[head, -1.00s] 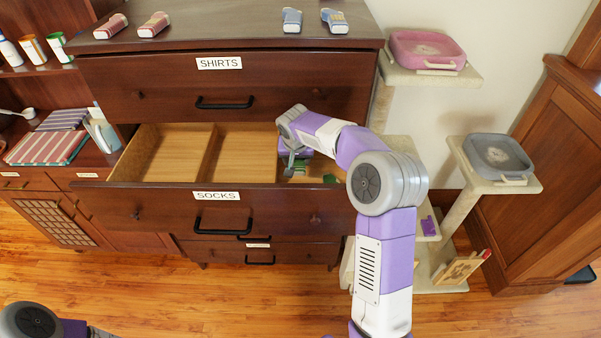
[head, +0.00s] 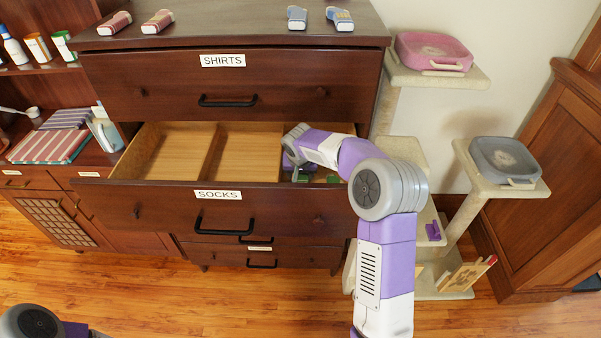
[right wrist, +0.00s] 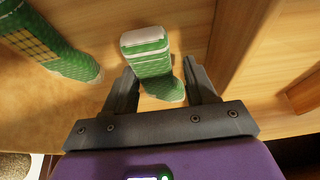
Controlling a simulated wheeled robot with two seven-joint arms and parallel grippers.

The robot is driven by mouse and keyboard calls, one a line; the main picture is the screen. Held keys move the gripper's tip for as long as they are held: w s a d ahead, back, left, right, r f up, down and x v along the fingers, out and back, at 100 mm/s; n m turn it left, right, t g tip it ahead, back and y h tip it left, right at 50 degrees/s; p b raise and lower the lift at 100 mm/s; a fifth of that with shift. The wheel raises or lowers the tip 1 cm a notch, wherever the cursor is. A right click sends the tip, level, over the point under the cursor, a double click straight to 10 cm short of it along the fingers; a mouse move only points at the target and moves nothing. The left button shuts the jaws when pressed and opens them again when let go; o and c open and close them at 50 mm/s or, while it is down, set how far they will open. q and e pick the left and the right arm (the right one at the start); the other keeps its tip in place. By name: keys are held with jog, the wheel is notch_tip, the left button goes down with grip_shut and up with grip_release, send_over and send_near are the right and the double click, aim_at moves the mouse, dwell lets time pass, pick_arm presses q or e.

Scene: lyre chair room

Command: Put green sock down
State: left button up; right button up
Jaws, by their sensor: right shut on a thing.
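A green sock (right wrist: 152,65) with a pale cuff is between the fingers of my right gripper (right wrist: 162,88) in the right wrist view. The right gripper is shut on it, low inside the right compartment of the open socks drawer (head: 160,208). In the head view the gripper (head: 298,172) is partly hidden by its own arm and the drawer front. A second green sock (right wrist: 55,45) with a yellow checked patch lies on the wooden drawer floor to the left in the wrist view, apart from the fingers. My left gripper is out of view.
The drawer's left (head: 178,155) and middle (head: 245,158) compartments are empty. A divider (right wrist: 238,45) stands close beside the gripper. The shirts drawer (head: 150,90) above is shut. A cat tree with a pink tray (head: 432,50) and a grey tray (head: 502,160) stands to the right.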

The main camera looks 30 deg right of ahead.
jog(key=o, duration=1)
jog(key=shift+o, duration=0.2)
jog(key=shift+r+p, duration=0.3)
jog(key=shift+p, duration=0.1)
jog(key=p+v, duration=0.2)
jog(key=v, duration=1)
jog(key=shift+r, duration=0.3)
jog(key=shift+a+p, duration=0.1)
jog(key=shift+p, duration=0.2)
